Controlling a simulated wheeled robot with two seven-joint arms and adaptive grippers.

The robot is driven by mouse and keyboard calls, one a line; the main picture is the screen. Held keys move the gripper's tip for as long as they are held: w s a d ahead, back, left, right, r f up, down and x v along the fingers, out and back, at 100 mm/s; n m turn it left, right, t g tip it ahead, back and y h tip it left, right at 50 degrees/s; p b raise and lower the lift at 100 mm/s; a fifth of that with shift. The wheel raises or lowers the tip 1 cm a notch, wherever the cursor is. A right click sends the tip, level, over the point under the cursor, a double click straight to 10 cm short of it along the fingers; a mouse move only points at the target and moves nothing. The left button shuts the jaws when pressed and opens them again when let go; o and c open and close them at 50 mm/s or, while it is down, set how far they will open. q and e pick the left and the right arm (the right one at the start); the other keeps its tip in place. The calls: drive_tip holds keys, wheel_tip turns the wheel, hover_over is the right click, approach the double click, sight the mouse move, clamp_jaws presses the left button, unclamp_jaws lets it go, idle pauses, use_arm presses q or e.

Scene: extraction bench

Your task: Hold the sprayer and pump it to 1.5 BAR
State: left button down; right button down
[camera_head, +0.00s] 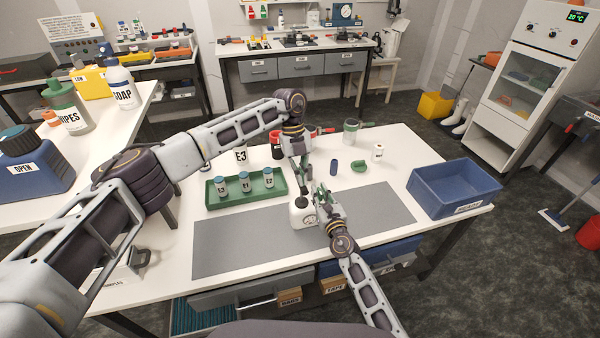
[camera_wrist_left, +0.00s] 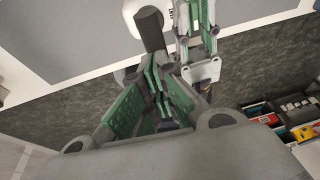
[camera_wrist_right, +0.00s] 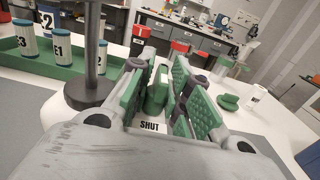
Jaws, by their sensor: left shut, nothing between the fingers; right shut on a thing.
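The white sprayer (camera_head: 300,217) stands on the grey mat (camera_head: 240,242) in the middle of the bench. Its round gauge faces the front, but the reading is too small to tell. My right gripper (camera_head: 325,205) is shut on the sprayer's green handle (camera_wrist_right: 157,92), above a white part marked SHUT (camera_wrist_right: 150,127). A dark upright rod (camera_wrist_right: 92,45) with a black collar stands left of it in the right wrist view. My left gripper (camera_head: 304,172) is above the sprayer; its fingers (camera_wrist_left: 155,75) are shut and empty, near a dark cylinder (camera_wrist_left: 150,30).
A green tray (camera_head: 212,203) with labelled vials stands left of the sprayer. A blue bin (camera_head: 455,190) is at the right end. The mat's right part is clear.

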use_arm(q)
drive_tip(key=shift+s+f, duration=0.1)
drive_tip(key=shift+f, duration=3.15)
drive_tip(key=shift+a, duration=0.1)
drive_tip(key=s+v, duration=0.1)
drive_tip(key=v, duration=1.3)
drive_tip(key=shift+r, duration=0.3)
